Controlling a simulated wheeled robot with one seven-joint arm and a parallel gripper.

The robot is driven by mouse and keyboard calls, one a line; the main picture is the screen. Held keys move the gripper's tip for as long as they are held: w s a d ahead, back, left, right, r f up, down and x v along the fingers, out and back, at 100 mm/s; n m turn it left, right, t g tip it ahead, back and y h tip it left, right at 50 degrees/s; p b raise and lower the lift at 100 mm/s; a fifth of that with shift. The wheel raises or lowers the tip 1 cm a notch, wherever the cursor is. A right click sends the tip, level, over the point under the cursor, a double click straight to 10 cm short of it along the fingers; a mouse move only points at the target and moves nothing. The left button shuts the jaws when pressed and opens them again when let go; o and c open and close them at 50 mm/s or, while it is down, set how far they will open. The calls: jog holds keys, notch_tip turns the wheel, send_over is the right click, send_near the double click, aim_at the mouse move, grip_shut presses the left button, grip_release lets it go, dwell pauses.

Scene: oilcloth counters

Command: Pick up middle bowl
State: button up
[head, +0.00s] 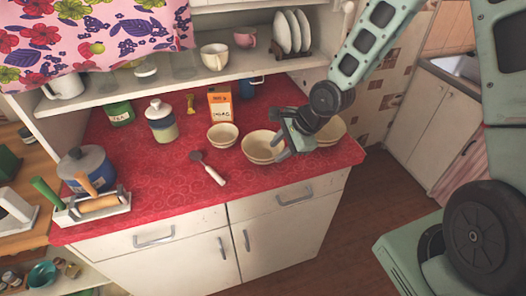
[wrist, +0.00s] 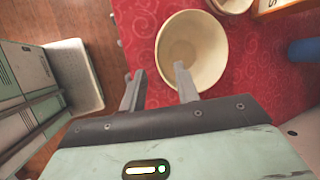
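Three cream bowls stand in a row on the red counter. The middle bowl (head: 260,150) is upright, with my gripper (head: 287,148) at its right side. The left bowl (head: 222,137) stands near the carton, and the right bowl (head: 331,131) is partly hidden behind my gripper. In the wrist view the middle bowl (wrist: 190,58) appears empty. My gripper (wrist: 157,76) is open there, with one finger overlapping the bowl's near rim and the other outside it. Whether a finger touches the bowl cannot be told.
An orange carton (head: 220,103), a glass jar (head: 161,121) and a green tin (head: 119,113) stand behind the bowls. A spoon-like utensil (head: 209,169) lies left of the middle bowl. A shelf (head: 190,83) with cups and plates overhangs the back. The counter's front is mostly clear.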

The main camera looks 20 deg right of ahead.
aim_at(270, 159)
jog(key=shift+p+x, duration=0.65)
jog(key=shift+x, duration=2.25)
jog(key=shift+s+f, duration=0.1)
jog(key=shift+c, duration=0.3)
grip_shut()
